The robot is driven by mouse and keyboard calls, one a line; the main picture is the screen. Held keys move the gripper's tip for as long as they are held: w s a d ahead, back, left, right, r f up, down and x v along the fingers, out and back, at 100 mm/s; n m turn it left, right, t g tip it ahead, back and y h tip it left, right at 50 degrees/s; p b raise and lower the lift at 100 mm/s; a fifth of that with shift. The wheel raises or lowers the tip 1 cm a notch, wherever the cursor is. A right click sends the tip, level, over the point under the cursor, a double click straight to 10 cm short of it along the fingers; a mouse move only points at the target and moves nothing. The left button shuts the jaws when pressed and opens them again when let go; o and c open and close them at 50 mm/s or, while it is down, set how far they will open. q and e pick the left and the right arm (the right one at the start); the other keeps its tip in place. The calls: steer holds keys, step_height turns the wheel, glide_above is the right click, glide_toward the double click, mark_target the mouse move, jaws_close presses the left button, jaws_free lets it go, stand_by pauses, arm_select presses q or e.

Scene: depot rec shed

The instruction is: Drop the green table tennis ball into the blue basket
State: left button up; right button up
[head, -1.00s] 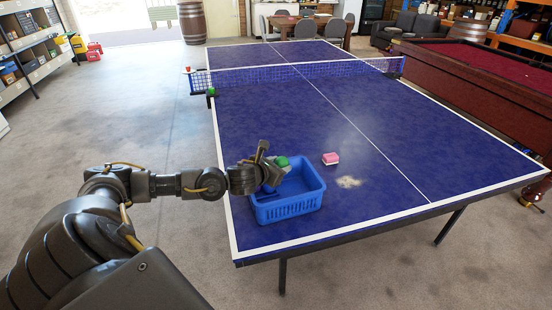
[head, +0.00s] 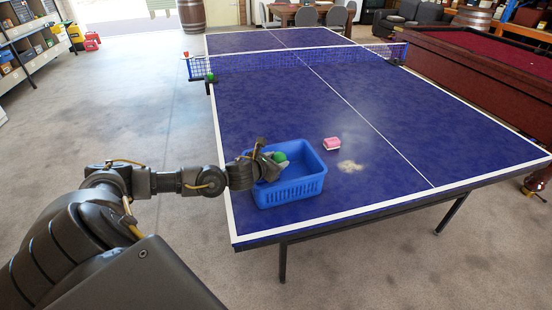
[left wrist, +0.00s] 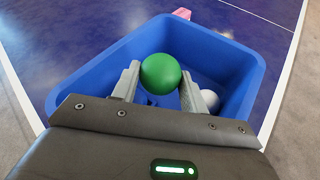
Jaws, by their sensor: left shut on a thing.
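The green ball (head: 279,157) is held between the fingertips of my left gripper (head: 273,160), which is shut on it. The left wrist view also shows the green ball (left wrist: 160,73) between the two grey fingers. The blue basket (head: 290,191) stands on the near left part of the blue table. In the left wrist view the ball is over the opening of the basket (left wrist: 250,85). A white ball (left wrist: 210,97) shows inside the basket, partly hidden by a finger. My right gripper is not in view.
The net (head: 290,70) crosses the table farther back. A green thing (head: 210,77) sits at the net's left end. The near right of the table is clear.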

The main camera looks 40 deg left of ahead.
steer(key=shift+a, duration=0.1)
arm_select(q)
steer(key=o, duration=1)
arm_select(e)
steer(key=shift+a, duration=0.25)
arm_select(q)
steer(key=shift+o, duration=0.2)
steer(key=b+v, duration=0.3)
steer(key=v, duration=0.7)
steer(key=shift+s+r, duration=0.2)
steer(key=shift+s, duration=0.15)
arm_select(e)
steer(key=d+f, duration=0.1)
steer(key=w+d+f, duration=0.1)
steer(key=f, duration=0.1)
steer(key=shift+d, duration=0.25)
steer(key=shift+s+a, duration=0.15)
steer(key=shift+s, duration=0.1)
